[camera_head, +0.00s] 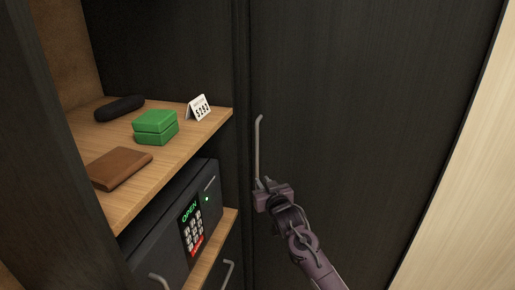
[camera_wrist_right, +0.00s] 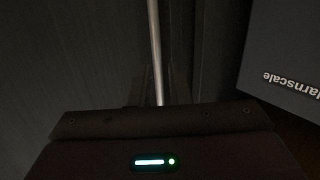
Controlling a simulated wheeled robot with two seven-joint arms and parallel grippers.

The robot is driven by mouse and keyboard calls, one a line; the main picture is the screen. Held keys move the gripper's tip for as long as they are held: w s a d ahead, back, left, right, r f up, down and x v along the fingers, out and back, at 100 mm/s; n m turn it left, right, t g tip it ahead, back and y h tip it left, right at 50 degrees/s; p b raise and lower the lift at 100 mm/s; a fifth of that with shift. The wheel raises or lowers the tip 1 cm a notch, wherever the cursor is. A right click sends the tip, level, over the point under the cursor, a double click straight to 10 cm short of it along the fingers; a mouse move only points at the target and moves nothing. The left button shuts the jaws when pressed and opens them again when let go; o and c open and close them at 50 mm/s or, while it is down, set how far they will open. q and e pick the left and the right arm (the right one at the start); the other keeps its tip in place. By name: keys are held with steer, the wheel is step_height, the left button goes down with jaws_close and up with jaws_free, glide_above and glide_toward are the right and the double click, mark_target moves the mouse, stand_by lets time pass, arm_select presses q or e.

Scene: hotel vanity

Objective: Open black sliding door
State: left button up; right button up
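The black sliding door (camera_head: 345,100) is a tall dark panel filling the middle and right of the head view. Its long thin metal handle (camera_head: 257,145) stands upright near the door's left edge. It also shows as a pale vertical bar in the right wrist view (camera_wrist_right: 154,45). My right gripper (camera_head: 264,184) is at the lower part of the handle. In the right wrist view, the handle passes between its two dark fingers (camera_wrist_right: 160,88), with a gap seeming to show on each side. My left gripper is not in view.
Left of the door, an open wooden shelf (camera_head: 190,145) holds a green box (camera_head: 155,127), a brown wallet-like item (camera_head: 121,167), a dark case (camera_head: 119,108) and a number card (camera_head: 199,107). A dark safe (camera_head: 165,235) stands below. Metal drawer handles (camera_head: 228,274) show at the bottom.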

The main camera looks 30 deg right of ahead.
steer(key=t, duration=0.1)
glide_toward(258, 154)
steer(key=w, duration=0.3)
steer(key=shift+h, duration=0.3)
steer(key=p+x, duration=0.1)
steer(key=x, duration=0.3)
steer(key=p+x, duration=0.1)
steer(key=x, duration=0.1)
steer(key=shift+d+r+p, duration=0.15)
steer(key=shift+d+p, duration=0.15)
steer(key=shift+x, duration=0.8)
jaws_close()
